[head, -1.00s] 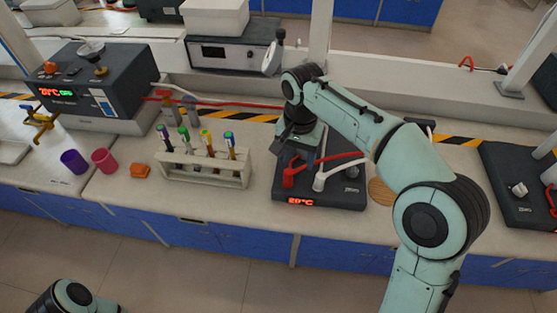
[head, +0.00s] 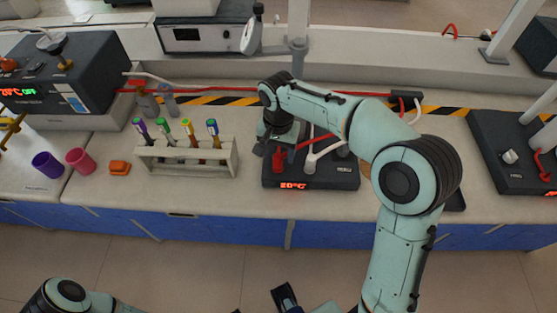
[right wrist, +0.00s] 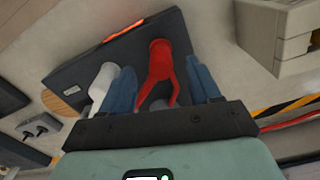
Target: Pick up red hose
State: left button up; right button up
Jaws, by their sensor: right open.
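The red hose (head: 278,161) stands on the front left of a dark hotplate-like device (head: 330,175), with a red tube running up to the right. In the right wrist view the red hose (right wrist: 158,65) shows as a thick end that forks, between the two blue fingers. My right gripper (head: 278,147) is above and around the hose, with its fingers apart. In the wrist view the right gripper (right wrist: 163,88) has visible space on both sides of the hose.
A white hose (head: 312,160) stands close right of the red one. A white rack (head: 187,158) with several capped tubes stands left. Purple (head: 47,165) and pink (head: 81,161) cups and an orange item (head: 120,168) are farther left. A dark device (head: 505,150) is at right.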

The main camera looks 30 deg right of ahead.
notch_tip(320, 180, down, 4)
jog(key=shift+r, duration=0.2)
pick_arm(q)
jog(key=shift+f, duration=0.25)
pick_arm(e)
jog(key=shift+c, duration=0.3)
grip_shut()
jog(key=shift+r, duration=0.1)
notch_tip(320, 180, up, 20)
jog(key=p, duration=0.4)
notch_tip(320, 180, up, 4)
jog(key=r+p, duration=0.1)
jog(key=p, duration=0.3)
send_over(279, 156)
pick_arm(q)
jog(key=w+r, duration=0.3)
jog(key=r, duration=0.5)
jog(key=shift+w+r+t, duration=0.3)
jog(key=shift+w+r, duration=0.05)
jog(key=shift+w, duration=0.05)
pick_arm(e)
jog(key=shift+w+a+f, duration=0.1)
jog(key=shift+f, duration=0.2)
